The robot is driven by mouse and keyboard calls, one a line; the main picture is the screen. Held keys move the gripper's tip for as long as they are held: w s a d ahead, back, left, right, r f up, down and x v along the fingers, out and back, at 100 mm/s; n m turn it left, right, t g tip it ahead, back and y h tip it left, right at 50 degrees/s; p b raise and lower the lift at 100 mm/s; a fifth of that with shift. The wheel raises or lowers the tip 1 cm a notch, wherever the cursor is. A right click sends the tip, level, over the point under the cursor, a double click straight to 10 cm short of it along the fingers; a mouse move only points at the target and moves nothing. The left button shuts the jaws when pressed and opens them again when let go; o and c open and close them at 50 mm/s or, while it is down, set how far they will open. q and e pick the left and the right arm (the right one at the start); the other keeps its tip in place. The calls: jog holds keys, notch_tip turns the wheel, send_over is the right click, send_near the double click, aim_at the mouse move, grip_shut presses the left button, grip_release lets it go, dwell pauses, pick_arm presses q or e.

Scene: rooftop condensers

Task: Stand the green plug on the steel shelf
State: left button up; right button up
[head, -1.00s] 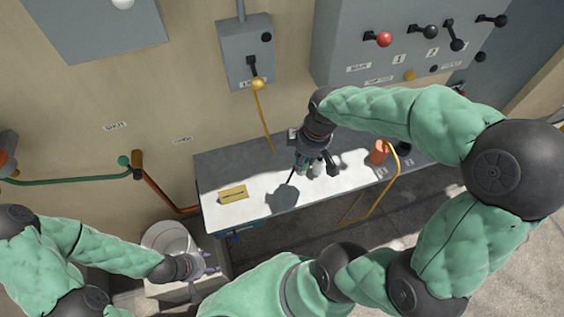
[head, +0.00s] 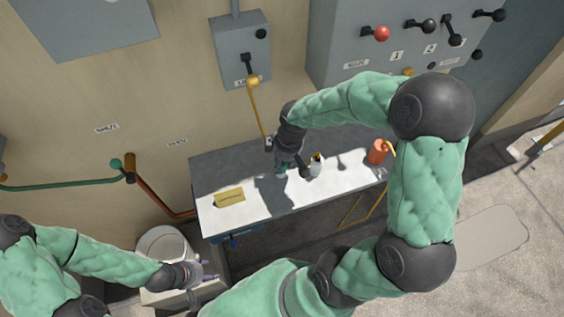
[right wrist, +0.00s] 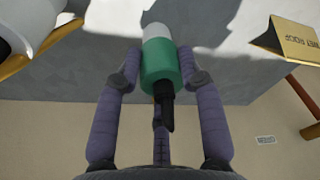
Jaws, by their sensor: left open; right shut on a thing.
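The green plug (right wrist: 160,62) is between the fingers of my right gripper (right wrist: 160,78), which is shut on it. Its white end points away from the palm and its black tip points back toward it. In the head view the right gripper (head: 284,163) is over the middle of the steel shelf (head: 300,196), and a bit of the green plug (head: 281,170) shows below it. I cannot tell whether the plug touches the shelf. My left gripper (head: 203,272) is open and empty, low at the left, by a white bucket.
A white bottle (head: 316,169) stands just right of the right gripper. An orange cup-like thing (head: 376,152) is farther right. A yellow sign (head: 229,197) stands on the shelf's left part. A yellow hose (head: 258,112) hangs behind. The shelf's front middle is clear.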

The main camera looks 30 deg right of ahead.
jog(key=o, duration=1.2)
jog(key=shift+r, duration=0.25)
jog(key=r+p, duration=0.1)
jog(key=r, duration=0.3)
jog(key=s+r, duration=0.1)
jog(key=r, duration=0.2)
jog(key=d+r+p, duration=0.1)
jog(key=r, duration=0.3)
jog(key=shift+s+r+p, duration=0.3)
